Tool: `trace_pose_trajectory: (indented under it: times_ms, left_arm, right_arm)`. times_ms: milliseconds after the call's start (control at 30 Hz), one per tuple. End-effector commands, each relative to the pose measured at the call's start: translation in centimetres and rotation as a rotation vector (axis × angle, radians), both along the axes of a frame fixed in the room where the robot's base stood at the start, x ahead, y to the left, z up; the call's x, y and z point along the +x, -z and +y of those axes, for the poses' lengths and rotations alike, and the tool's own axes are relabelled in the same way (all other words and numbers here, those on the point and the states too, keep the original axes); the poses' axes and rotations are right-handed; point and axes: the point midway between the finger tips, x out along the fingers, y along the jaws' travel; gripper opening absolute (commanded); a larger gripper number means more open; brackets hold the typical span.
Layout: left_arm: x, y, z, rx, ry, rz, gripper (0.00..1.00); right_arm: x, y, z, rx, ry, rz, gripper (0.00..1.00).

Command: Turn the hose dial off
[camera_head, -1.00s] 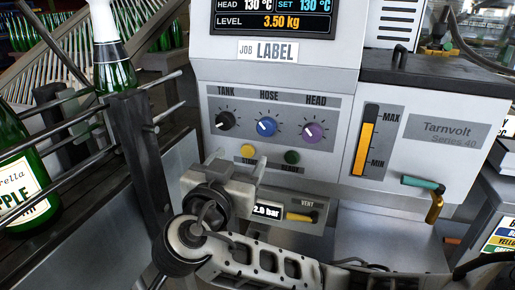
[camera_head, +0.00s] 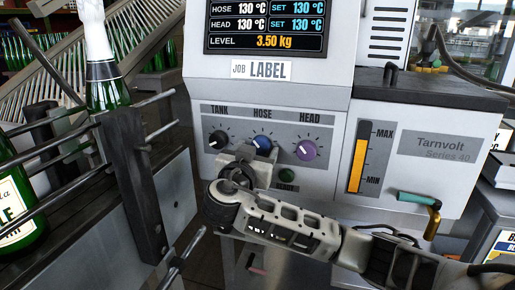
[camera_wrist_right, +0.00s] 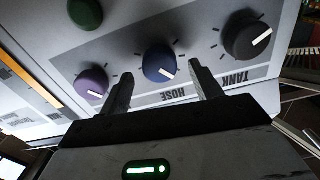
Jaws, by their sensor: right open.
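The blue hose dial (camera_head: 262,142) sits in the middle of the panel's dial row, partly behind my right gripper (camera_head: 250,160) in the head view. In the right wrist view, the hose dial (camera_wrist_right: 159,63) shows upside down, with its white pointer toward the HOSE label. My open right gripper (camera_wrist_right: 163,80) faces the panel, with one finger toward each side of the dial. The fingers seem short of gripping it; exact depth is unclear. My left gripper is not in view.
The black tank dial (camera_head: 218,140) and purple head dial (camera_head: 306,150) flank the hose dial. A green button (camera_head: 287,175) is below. The display (camera_head: 268,25) reads hose 130 °C. Bottles (camera_head: 103,60) and rails stand at left. A teal-handled tap (camera_head: 418,199) is at right.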

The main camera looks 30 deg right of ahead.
Motion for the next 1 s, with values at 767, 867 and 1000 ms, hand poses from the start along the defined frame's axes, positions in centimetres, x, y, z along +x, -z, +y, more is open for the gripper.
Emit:
trace_pose_trajectory:
  times_ms: [767, 867, 1000]
  left_arm:
    - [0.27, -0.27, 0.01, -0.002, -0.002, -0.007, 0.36]
    - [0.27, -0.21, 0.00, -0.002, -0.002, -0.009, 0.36]
    - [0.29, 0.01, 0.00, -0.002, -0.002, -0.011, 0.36]
  right_arm:
    - [0.91, 0.06, -1.09, 0.002, 0.000, 0.001, 0.19]
    - [0.90, 0.15, -1.06, -0.002, 0.001, 0.007, 0.19]
    - [0.89, 0.29, -1.05, -0.022, 0.001, 0.034, 0.19]
